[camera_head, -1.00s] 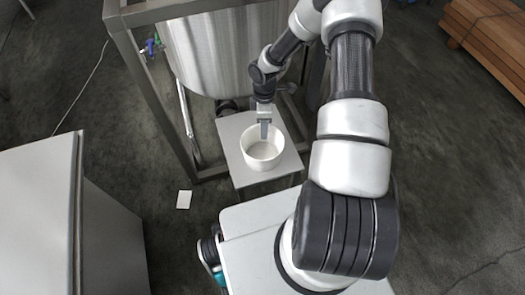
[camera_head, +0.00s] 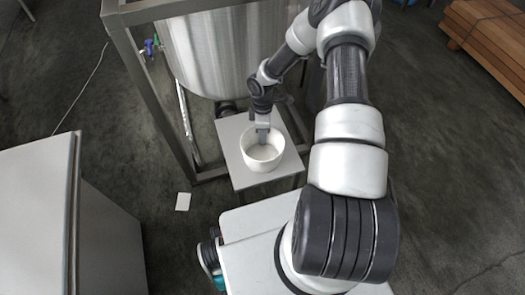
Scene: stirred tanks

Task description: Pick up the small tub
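The small tub (camera_head: 262,161) is white, round and open at the top. It stands upright on a small grey table below the steel tank. My gripper (camera_head: 262,138) points down at the tub's far rim, with its fingertips at or just inside the rim. From this angle the fingers overlap each other, so the gap between them is hidden. I cannot tell whether they touch the tub's wall.
The small grey table (camera_head: 228,136) has bare surface around the tub. A large steel tank (camera_head: 215,55) in a grey frame (camera_head: 150,95) rises close behind it. A grey cabinet (camera_head: 105,235) stands at the left. A white card (camera_head: 183,201) lies on the floor.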

